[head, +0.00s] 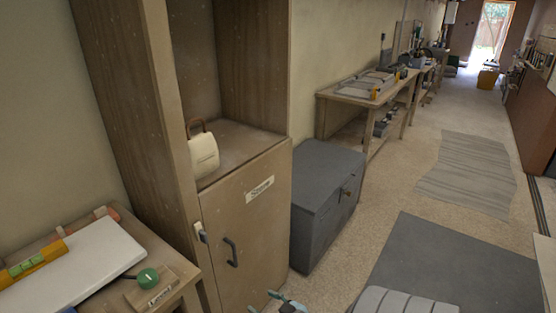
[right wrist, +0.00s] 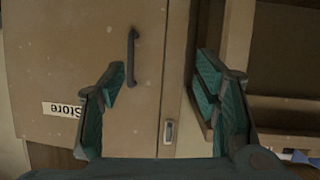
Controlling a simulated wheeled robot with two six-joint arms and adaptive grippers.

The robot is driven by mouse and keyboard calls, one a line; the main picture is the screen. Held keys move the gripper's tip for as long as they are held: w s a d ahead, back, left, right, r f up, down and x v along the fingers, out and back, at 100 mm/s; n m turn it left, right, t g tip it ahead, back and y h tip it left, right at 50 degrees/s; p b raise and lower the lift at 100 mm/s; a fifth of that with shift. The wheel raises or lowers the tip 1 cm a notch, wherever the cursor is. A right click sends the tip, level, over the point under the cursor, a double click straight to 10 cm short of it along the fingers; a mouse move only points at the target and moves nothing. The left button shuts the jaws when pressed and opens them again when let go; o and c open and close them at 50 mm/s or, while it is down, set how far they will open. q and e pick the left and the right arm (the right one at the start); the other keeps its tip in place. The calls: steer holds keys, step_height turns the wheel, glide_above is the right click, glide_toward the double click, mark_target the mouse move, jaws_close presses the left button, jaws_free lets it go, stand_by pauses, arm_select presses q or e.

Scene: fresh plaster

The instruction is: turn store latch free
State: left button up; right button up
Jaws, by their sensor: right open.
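The store cupboard door (head: 250,215) is shut and carries a label reading "Store" (head: 260,188). A small pale latch (head: 199,231) sits at the door's left edge, with a dark bar handle (head: 231,252) just right of it. The right wrist view shows the scene upside down, with the latch (right wrist: 168,132) and handle (right wrist: 132,56) between or near the teal fingers. My right gripper (right wrist: 160,80) is open and empty, facing the door, apart from the latch. Its tips (head: 270,300) just show at the head view's bottom edge. My left gripper is not in view.
A low table (head: 185,270) at lower left bears a white board (head: 75,268) and a green knob on a labelled block (head: 147,293). A pale bag (head: 203,155) stands on the cupboard's open shelf. A grey cabinet (head: 322,200) stands to the right; the floor beyond is fairly open.

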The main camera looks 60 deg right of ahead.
steer(key=s+a+f+g, duration=0.1)
steer(key=s+f+g, duration=0.1)
steer(key=s+f, duration=0.3)
step_height(320, 180, down, 3)
steer(key=shift+s+a+f+g, duration=0.15)
steer(key=shift+s+a+g, duration=0.15)
steer(key=shift+a+g, duration=0.1)
steer(key=s+a+f+n+g, duration=0.1)
steer(key=s+a+f+g, duration=0.15)
steer(key=s+f, duration=0.45)
steer(key=s+a+f+g, duration=0.1)
steer(key=s+f+g, duration=0.35)
steer(key=s, duration=0.45)
steer(key=s+a+f+g+y, duration=0.1)
steer(key=s+a+f+g, duration=0.1)
steer(key=s+a, duration=0.6)
steer(key=shift+s+a+f, duration=0.35)
steer(key=shift+a+f, duration=0.45)
steer(key=shift+f, duration=0.1)
